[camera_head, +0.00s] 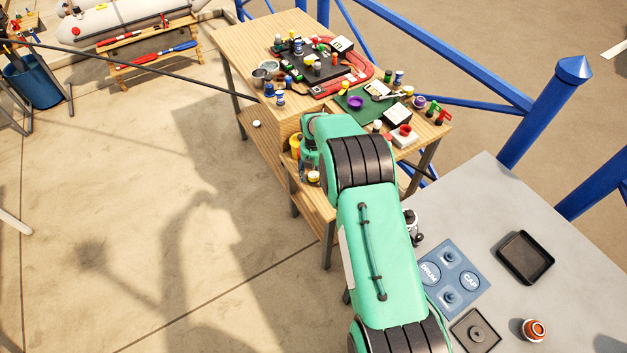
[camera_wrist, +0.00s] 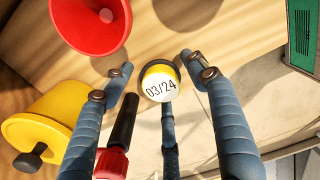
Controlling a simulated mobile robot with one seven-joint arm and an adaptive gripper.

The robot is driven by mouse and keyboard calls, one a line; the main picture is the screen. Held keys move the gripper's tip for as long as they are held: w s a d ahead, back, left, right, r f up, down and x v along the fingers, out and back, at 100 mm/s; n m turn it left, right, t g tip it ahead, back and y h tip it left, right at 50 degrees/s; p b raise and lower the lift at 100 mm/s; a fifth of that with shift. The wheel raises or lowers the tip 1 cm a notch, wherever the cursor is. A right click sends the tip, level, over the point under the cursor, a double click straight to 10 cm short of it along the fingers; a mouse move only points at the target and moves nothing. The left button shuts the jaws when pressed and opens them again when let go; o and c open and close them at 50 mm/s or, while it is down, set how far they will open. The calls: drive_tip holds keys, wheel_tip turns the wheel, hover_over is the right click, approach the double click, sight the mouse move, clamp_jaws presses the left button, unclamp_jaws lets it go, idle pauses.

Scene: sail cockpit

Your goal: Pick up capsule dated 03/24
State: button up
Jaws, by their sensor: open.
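The capsule dated 03/24 (camera_wrist: 160,84) shows in the wrist view, with a round white label facing the camera and a yellow and dark rim. My gripper (camera_wrist: 158,76) is open, its blue-grey fingers to the left and right of the capsule with gaps on both sides. Another blue-grey finger is below it in the picture. I cannot tell the height gap between the fingertips and the capsule. In the head view a small white-topped yellow piece shows beside my arm; I cannot tell if it is this capsule.
In the wrist view a red cone-shaped piece (camera_wrist: 90,22), a yellow piece with a dark knob (camera_wrist: 42,122) and a black-and-red handled piece (camera_wrist: 122,125) crowd the left. The wooden bench (camera_head: 238,50) holds many small items. A grey table (camera_head: 480,205) stands at right.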

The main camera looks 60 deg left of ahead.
drive_tip(key=shift+f, duration=0.3)
idle(0.4)
drive_tip(key=c, duration=1.1)
